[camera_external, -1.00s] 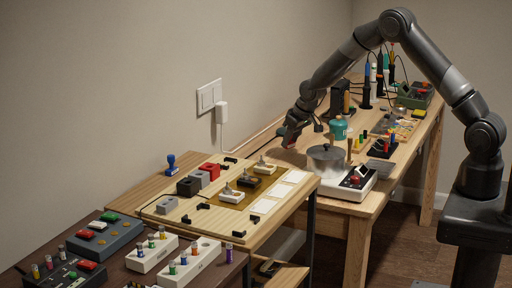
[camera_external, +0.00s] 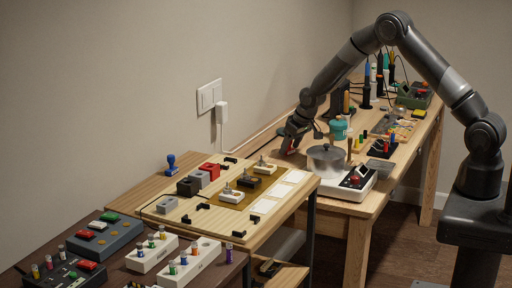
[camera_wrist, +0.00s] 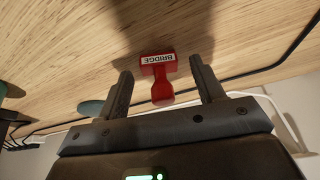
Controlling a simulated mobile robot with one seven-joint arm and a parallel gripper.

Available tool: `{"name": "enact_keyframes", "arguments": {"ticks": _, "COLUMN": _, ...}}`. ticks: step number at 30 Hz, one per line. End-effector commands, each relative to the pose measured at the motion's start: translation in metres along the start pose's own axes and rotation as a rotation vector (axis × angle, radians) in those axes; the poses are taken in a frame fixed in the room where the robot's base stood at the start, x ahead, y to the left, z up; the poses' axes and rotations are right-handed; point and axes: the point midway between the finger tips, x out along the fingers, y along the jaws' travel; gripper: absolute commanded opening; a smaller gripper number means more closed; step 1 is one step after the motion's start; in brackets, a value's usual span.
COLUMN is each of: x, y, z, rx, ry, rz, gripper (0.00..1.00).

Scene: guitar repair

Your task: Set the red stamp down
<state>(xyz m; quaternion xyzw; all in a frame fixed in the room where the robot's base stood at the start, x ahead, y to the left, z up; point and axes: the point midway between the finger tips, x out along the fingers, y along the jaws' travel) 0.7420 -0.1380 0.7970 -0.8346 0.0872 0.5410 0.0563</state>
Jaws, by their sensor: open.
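The red stamp (camera_wrist: 160,75) shows in the wrist view, with a white label reading BRIDGE on its block and its rounded handle toward my gripper. It appears to stand on the wooden bench top (camera_wrist: 60,60). My gripper (camera_wrist: 160,70) is open, one finger on either side of the stamp, with visible gaps between. In the external view my gripper (camera_external: 291,143) is low over the left edge of the far bench, near the wall. Red shows at its end there, too small to make out clearly.
A metal pot (camera_external: 326,160) and a white box with a red knob (camera_external: 355,181) stand to the right of my gripper. A teal pot (camera_external: 338,128) is behind. Dark cables cross the bench (camera_wrist: 262,70). A blue stamp (camera_external: 171,164) stands on the nearer table.

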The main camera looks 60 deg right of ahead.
Motion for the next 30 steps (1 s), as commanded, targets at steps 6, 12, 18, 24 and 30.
{"name": "enact_keyframes", "arguments": {"ticks": 6, "x": -0.015, "y": 0.000, "z": -0.002, "rx": 0.000, "ry": 0.002, "rz": 0.000, "gripper": 0.62}}
{"name": "enact_keyframes", "arguments": {"ticks": 12, "x": -0.051, "y": 0.000, "z": -0.002, "rx": 0.000, "ry": 0.003, "rz": 0.000, "gripper": 0.62}}
{"name": "enact_keyframes", "arguments": {"ticks": 18, "x": -0.088, "y": 0.000, "z": -0.002, "rx": 0.000, "ry": 0.003, "rz": 0.000, "gripper": 0.62}}
{"name": "enact_keyframes", "arguments": {"ticks": 24, "x": -0.113, "y": 0.000, "z": -0.002, "rx": 0.000, "ry": 0.001, "rz": 0.000, "gripper": 0.62}}
{"name": "enact_keyframes", "arguments": {"ticks": 30, "x": -0.129, "y": -0.001, "z": -0.001, "rx": -0.002, "ry": 0.002, "rz": -0.001, "gripper": 0.62}}
